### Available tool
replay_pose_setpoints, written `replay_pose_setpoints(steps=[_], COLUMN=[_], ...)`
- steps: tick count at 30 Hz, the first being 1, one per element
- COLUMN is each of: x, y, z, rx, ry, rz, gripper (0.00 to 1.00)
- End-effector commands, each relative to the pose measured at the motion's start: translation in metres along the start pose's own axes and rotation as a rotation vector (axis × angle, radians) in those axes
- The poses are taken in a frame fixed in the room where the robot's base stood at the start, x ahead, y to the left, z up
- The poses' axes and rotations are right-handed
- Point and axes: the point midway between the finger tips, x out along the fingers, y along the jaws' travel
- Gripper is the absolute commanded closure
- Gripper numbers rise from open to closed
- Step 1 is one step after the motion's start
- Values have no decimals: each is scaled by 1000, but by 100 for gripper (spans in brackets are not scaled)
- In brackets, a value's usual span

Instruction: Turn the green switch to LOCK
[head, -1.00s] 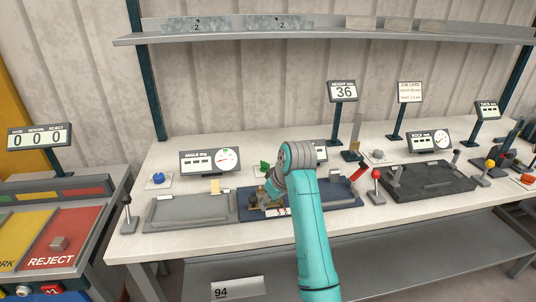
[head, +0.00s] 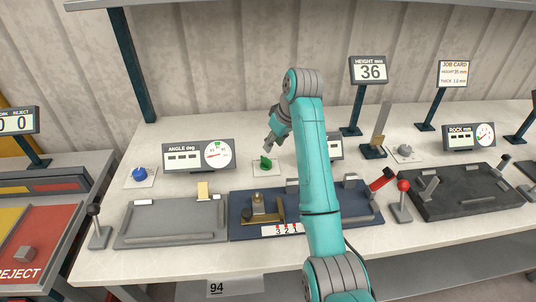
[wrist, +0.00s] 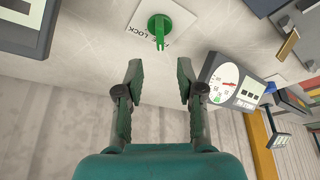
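The green switch (head: 265,162) is a small knob on a white plate behind the blue fixture. In the wrist view the green switch (wrist: 160,28) sits at the top middle, beyond the fingertips. Its plate carries the printed word LOCK (wrist: 148,33), upside down; the rest of the lettering is partly hidden. My gripper (head: 269,143) hangs just above and behind the switch in the head view. In the wrist view my gripper (wrist: 160,78) is open and empty, its two fingers wide apart and not touching the switch.
The angle display (head: 198,155) stands left of the switch, with a blue button (head: 140,174) beyond it. A blue fixture (head: 240,230) with a brass block lies in front. Another display is partly hidden behind my arm. The height display (head: 369,70) stands at the back right.

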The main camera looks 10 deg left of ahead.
Motion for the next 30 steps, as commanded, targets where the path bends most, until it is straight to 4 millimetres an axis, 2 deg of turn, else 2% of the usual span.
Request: replay_pose_setpoints(steps=[9, 15, 20, 28, 30], x=[57, 80, 87, 88, 88], y=[0, 0, 0, 0, 0], z=[1, 0, 0, 0, 0], rx=[1, 1, 1, 1, 1], ry=[-2, -1, -1, 0, 0], rz=[-1, -1, 0, 0, 0], gripper=[62, 62, 62, 62, 80])
